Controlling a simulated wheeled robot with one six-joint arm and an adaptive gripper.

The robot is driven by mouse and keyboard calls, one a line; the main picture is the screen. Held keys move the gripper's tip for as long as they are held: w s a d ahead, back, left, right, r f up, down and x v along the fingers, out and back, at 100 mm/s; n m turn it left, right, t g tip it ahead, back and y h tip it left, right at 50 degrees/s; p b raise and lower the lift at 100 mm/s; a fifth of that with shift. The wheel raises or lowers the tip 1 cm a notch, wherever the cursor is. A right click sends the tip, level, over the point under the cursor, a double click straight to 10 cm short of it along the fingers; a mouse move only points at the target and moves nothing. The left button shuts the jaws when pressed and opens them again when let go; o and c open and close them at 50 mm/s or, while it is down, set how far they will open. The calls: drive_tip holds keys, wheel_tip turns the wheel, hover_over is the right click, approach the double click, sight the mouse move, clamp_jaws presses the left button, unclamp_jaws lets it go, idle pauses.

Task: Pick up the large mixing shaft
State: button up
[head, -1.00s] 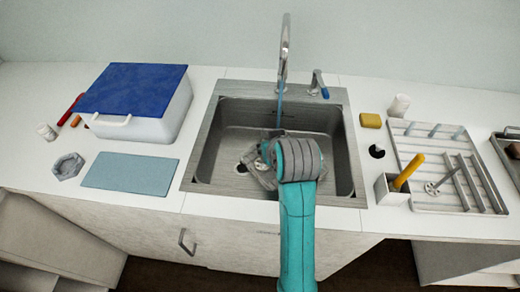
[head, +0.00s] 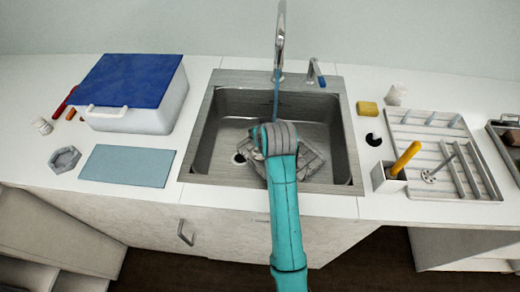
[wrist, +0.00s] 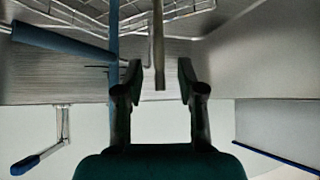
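A thin grey-brown rod (wrist: 158,45) in the wrist view looks like the large mixing shaft. It comes from the wire grid side, and its free end lies between my fingertips. My gripper (wrist: 160,78) is open, with a finger on each side of the rod and visible gaps to both. In the head view my gripper is inside the sink (head: 200,150), largely covered by my own arm, and the rod cannot be made out there. A shaft with a perforated disc (head: 429,176) sits on the rack at right.
A wire grid (wrist: 85,15) and a blue bar (wrist: 60,42) show in the upside-down wrist view. A blue strand (head: 276,100) hangs below the faucet (head: 280,45). A blue-lidded box (head: 130,118) stands left of the sink; the slatted rack (head: 400,135) is at right.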

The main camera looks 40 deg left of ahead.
clamp_jaws()
idle(0.4)
